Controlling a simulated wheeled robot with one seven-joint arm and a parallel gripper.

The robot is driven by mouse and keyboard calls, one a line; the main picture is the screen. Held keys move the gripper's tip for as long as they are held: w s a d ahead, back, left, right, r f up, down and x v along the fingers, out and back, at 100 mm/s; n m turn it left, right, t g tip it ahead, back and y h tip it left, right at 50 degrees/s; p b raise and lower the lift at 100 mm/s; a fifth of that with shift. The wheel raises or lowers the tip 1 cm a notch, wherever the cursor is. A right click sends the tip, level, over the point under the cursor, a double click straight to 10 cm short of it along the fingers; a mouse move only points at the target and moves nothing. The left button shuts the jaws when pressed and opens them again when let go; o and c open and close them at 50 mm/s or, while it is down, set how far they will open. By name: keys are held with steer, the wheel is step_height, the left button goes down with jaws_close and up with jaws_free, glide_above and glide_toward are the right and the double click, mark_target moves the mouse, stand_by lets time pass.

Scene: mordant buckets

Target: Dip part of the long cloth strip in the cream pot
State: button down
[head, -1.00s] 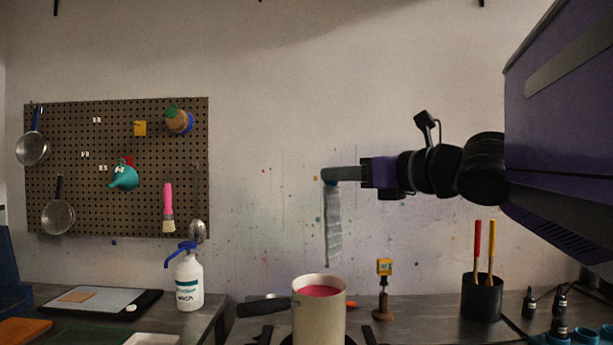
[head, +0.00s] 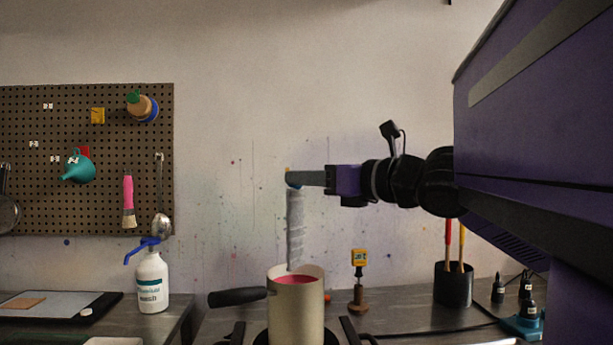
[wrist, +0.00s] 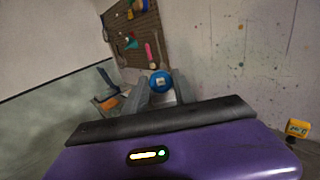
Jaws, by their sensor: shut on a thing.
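The cream pot (head: 296,318) stands on the stove in the head view, with pink-red liquid (head: 297,279) inside and a black handle to the left. My gripper (head: 293,179) is above the pot, pointing left, and is shut on the top of the long cloth strip (head: 295,228). The pale grey strip hangs down almost straight. Its lower end reaches the pot's opening in the picture; I cannot tell whether it touches the liquid.
A white bottle with a blue pump (head: 152,280) stands left of the pot. A yellow timer-like thing on a wooden stand (head: 358,280) and a black holder (head: 453,284) stand right. A pegboard (head: 100,210) with tools hangs at the left.

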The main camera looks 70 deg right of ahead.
mark_target(299, 231)
steer(key=shift+f+b, duration=3.95)
steer(key=shift+f, duration=1.35)
steer(key=shift+s+d, duration=0.15)
steer(key=shift+d, duration=0.2)
steer(key=shift+a, duration=0.1)
steer(key=shift+w+a, duration=0.35)
steer(key=shift+a, duration=0.45)
steer(key=shift+s+d, duration=0.35)
steer(key=shift+d, duration=0.5)
